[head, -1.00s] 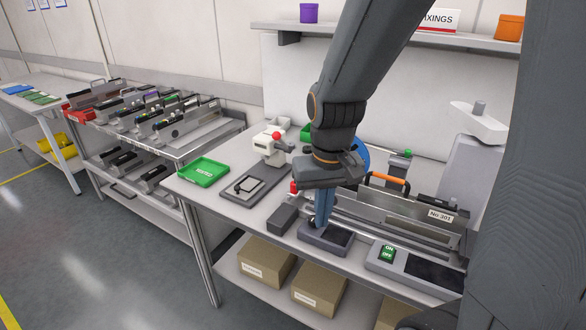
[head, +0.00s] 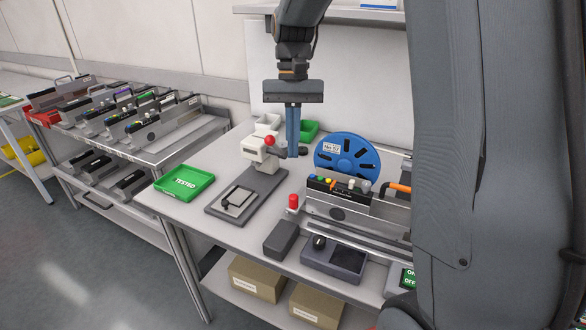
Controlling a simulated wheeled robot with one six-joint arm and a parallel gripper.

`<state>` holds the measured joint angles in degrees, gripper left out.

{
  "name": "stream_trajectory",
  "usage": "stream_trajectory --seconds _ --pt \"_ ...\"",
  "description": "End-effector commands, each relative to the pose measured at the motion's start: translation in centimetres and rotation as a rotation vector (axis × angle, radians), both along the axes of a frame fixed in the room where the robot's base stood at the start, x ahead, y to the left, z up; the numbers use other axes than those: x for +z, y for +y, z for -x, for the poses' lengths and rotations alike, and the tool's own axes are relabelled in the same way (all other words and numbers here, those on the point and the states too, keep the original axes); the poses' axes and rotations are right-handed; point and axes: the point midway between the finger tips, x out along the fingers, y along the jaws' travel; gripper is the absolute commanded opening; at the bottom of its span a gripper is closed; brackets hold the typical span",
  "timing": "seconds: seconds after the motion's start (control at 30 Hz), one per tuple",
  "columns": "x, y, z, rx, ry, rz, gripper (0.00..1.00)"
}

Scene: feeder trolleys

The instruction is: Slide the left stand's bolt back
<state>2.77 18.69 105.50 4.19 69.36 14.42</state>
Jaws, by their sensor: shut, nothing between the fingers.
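My gripper (head: 292,156) points straight down with its blue fingers shut and nothing between them. It hangs over the far part of the bench, its tips in the picture beside the dark lever (head: 303,152) of a white device with a red ball (head: 258,152). I cannot tell if they touch. A metal feeder stand (head: 318,212) runs along the bench to the right, with coloured buttons, a blue reel (head: 333,160) and an orange handle (head: 398,188). A red knob (head: 293,202) stands at its left end. I cannot make out which part is the bolt.
A green TESTED tray (head: 184,182) and a dark plate (head: 218,211) lie on the left of the bench. A dark block (head: 281,239) and a dark tray (head: 350,262) lie at the front. A loaded trolley (head: 196,140) stands further left. My arm hides the right side.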

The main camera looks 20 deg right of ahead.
Motion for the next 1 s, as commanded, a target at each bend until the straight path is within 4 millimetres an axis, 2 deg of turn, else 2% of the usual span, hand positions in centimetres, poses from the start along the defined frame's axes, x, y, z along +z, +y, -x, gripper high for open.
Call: stream_trajectory --seconds 0.4,0.6,1.0 --pt "-6.3 0.4 1.7 -0.002 0.005 0.000 0.00" --pt "-8.6 0.6 2.2 -0.002 0.002 0.000 0.00" --pt "-9.4 0.6 2.3 -0.002 0.000 0.000 0.00"
